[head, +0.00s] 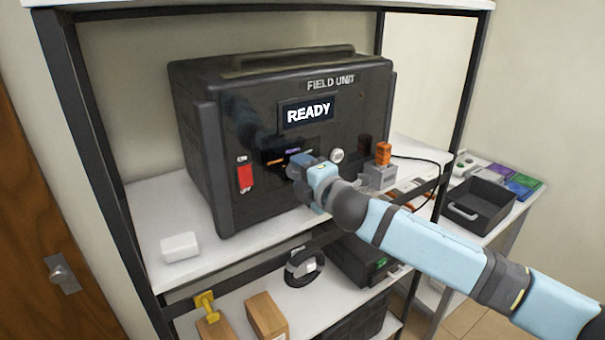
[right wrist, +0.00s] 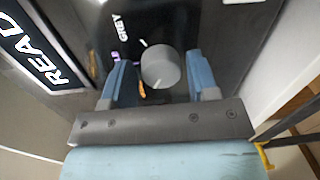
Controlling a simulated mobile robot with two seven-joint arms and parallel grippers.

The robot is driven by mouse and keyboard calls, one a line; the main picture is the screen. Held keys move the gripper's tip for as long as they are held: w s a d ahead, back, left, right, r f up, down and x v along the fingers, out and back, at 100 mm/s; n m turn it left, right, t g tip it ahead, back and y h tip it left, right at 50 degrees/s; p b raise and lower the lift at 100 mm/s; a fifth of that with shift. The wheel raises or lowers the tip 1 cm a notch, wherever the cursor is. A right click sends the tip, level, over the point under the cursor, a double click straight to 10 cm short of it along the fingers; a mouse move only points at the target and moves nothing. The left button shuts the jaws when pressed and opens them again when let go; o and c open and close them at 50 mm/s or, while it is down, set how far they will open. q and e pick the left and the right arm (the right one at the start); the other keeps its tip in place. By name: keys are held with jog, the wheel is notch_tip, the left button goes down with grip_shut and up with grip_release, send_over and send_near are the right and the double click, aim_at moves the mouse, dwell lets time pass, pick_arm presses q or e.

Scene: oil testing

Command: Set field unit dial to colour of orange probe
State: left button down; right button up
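The field unit (head: 240,130) is a large black box on the shelf, and its screen (head: 307,113) reads READY. My right gripper (head: 300,168) is at its front panel, over the dial, which it hides in the head view. In the right wrist view, the round grey dial (right wrist: 161,67) lies between the two blue fingers (right wrist: 157,72), which stand apart with gaps beside it. A GREY label and small purple and orange marks surround the dial. An orange piece (head: 383,153), possibly the orange probe, stands on a grey block right of the unit. My left gripper is not in view.
A red switch (head: 245,175) and a pale round knob (head: 337,155) are on the panel. A white box (head: 180,247) sits front left on the shelf. A black tray (head: 478,204) is on the side table. Black shelf posts (head: 90,160) frame the unit.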

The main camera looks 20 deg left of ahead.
jog(key=shift+o, duration=0.7)
jog(key=b+v, duration=0.3)
jog(key=v, duration=1.1)
jog(key=shift+f, duration=0.1)
